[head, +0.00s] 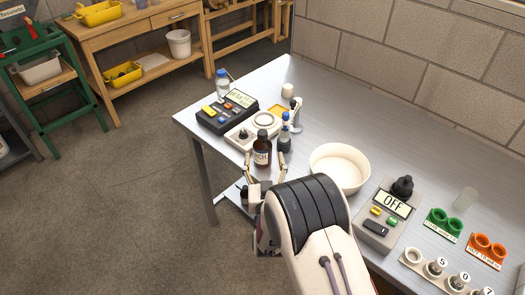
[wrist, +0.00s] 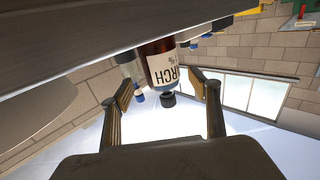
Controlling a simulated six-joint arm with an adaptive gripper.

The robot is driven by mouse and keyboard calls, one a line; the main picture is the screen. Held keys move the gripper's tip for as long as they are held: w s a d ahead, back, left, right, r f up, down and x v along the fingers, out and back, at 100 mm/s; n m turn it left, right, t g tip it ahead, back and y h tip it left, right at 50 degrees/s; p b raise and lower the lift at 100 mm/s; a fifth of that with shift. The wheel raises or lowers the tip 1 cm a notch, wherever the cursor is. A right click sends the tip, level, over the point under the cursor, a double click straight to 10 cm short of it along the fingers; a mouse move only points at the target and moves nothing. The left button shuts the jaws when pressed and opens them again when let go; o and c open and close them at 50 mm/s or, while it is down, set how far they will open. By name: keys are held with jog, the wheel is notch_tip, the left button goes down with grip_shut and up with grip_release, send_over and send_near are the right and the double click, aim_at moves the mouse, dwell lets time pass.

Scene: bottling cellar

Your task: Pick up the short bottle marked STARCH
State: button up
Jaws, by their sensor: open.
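A brown bottle (head: 262,150) with a black cap and a pale label stands near the front edge of the steel table. In the wrist view my gripper (wrist: 162,98) shows gaps between both fingers and the bottle; no contact is visible.
Close behind the bottle stand a blue-capped bottle (head: 285,137) and a balance (head: 240,134). A white bowl (head: 340,176) is to the right, with a device reading OFF (head: 378,228) beyond it. A clear blue-capped bottle (head: 222,86) stands at back left.

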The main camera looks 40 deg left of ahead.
aim_at(263, 149)
jog(key=shift+x, duration=2.6)
jog(key=shift+s+a+f, duration=0.1)
jog(key=shift+s, duration=0.05)
jog(key=c, duration=1.6)
jog(key=shift+c, duration=0.2)
